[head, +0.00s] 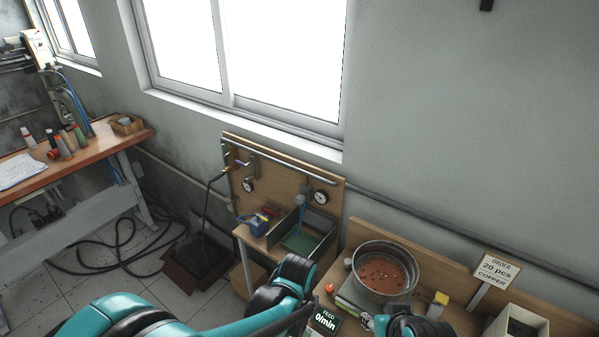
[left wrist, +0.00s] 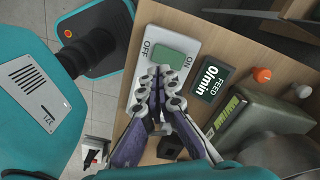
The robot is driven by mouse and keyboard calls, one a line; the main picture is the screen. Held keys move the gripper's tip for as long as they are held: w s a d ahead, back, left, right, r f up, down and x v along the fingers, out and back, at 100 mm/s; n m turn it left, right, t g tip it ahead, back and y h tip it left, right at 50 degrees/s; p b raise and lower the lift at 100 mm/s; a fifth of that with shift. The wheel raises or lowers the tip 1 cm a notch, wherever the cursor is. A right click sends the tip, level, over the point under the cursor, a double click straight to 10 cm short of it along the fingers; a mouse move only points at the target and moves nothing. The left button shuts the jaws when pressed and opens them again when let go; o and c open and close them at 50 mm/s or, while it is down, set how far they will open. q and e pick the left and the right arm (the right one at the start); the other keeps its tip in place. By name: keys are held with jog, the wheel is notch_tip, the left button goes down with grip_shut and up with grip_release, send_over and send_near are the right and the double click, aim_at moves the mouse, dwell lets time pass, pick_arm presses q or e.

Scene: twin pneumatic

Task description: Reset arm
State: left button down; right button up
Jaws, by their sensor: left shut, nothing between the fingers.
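My left arm (head: 292,273) comes in from the left in the head view and reaches over the front of the workbench. Its fingers cannot be made out there. In the left wrist view my left gripper (left wrist: 160,82) is shut and empty, in front of a white switch box (left wrist: 140,68). The box carries OFF and ON labels and a green button (left wrist: 172,63). I cannot tell whether the fingertips touch the box. A teal and dark end of my right arm (head: 410,325) shows at the bottom edge in the head view, its fingers not clear.
A FEED display (head: 325,319) reading 0/min stands beside a round bowl (head: 368,252) holding small copper-coloured parts. An order sign (head: 494,270) and a pale box (head: 514,322) are at right. A pegboard (head: 243,198) stands behind. An orange-topped table (head: 92,150) is at left.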

pick_arm(q)
jog(key=s+a+r+n+t+b, duration=0.2)
jog(key=a+n+b, duration=0.3)
jog(key=a+n, duration=0.4)
jog(key=s+a+r+n+t+b, duration=0.2)
jog(key=a+n+t+b, duration=0.3)
jog(key=a+n, duration=0.4)
jog(key=shift+s+r+n, duration=0.15)
jog(key=shift+s+n, duration=0.45)
